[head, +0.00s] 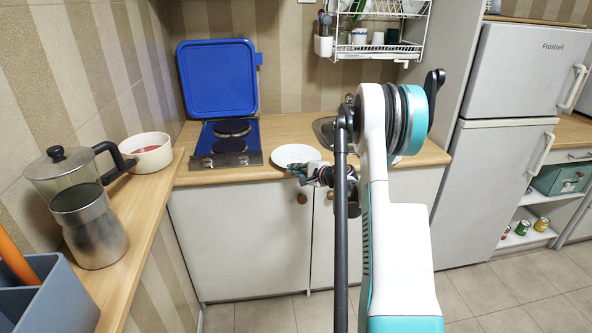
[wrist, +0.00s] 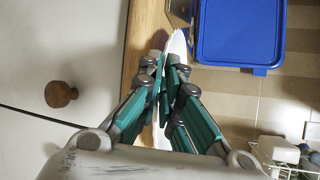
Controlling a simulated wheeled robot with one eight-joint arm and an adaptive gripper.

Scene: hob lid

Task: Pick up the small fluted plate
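The small fluted plate (head: 291,153) is white and lies roughly level at the front of the counter in the head view, right of the hob. In the wrist view the plate (wrist: 178,45) shows almost edge-on as a thin white strip running between my fingers. My gripper (head: 311,172) is at the plate's near right edge. In the wrist view my gripper (wrist: 169,72) has its fingertips close together, one on each side of the rim, shut on it. I cannot tell whether the plate touches the counter.
The blue hob lid (head: 217,78) stands upright behind the hob (head: 225,140). A sink (head: 324,128) lies behind my arm, and a dish rack (head: 380,45) hangs above. A coffee maker (head: 92,225) and a white bowl (head: 147,153) stand on the left counter.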

